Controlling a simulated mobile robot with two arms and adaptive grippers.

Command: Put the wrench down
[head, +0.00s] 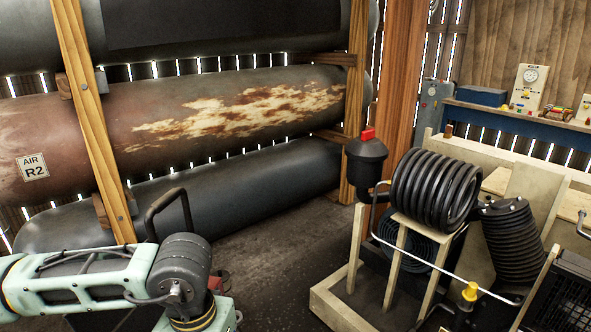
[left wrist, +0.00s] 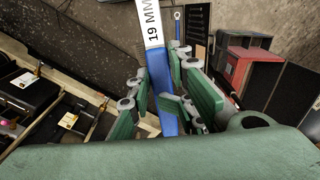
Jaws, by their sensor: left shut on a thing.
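A blue wrench (left wrist: 162,68) with a white "19 MM" label is in the left wrist view, running up from between the fingers past the top edge. My left gripper (left wrist: 164,88), with green-padded fingers, is shut on it. The wrench's far end is out of frame. In the head view my left arm reaches in at the lower left, but its gripper and the wrench are not visible there. My right gripper is in neither view.
The left wrist view shows a wooden frame holding black boxes (left wrist: 29,91) at left, and a red box (left wrist: 236,71) at right. The head view shows large tanks (head: 80,140), a compressor with black coils (head: 433,190), and bare floor (head: 275,260) between.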

